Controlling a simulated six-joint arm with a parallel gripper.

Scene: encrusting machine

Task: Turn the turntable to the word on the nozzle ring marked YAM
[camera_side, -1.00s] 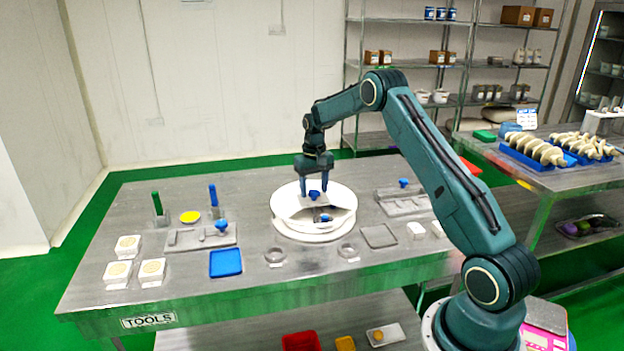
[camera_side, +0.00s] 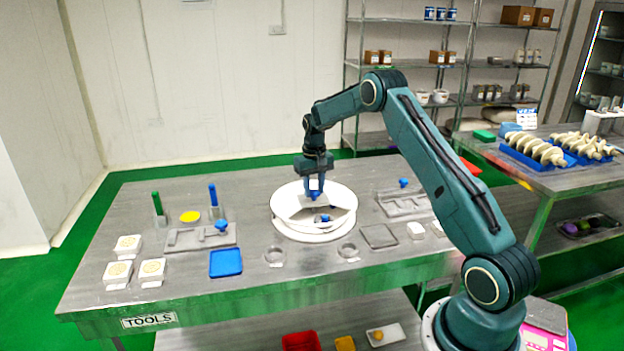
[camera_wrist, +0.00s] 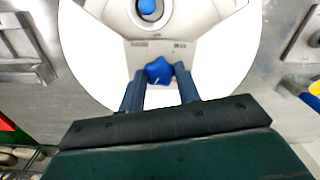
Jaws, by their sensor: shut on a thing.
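The round white turntable (camera_side: 338,229) stands at the middle of the table. A blue star-shaped knob (camera_wrist: 158,71) sits on its top plate, and it also shows in the side view (camera_side: 315,196). My gripper (camera_wrist: 160,80) points down over the turntable with its blue fingers shut on this knob, one on each side. A second blue knob (camera_wrist: 147,7) sits in the opening of the turntable. Small dark marks show on the pale panel by the knob, too small to read. I cannot make out the word YAM.
Left of the turntable are a grey fixture (camera_side: 185,240) with a blue knob, a blue tray (camera_side: 225,263) and white blocks (camera_side: 128,246). A grey fixture (camera_side: 405,203) stands to the right. Clear rings (camera_side: 275,256) lie in front.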

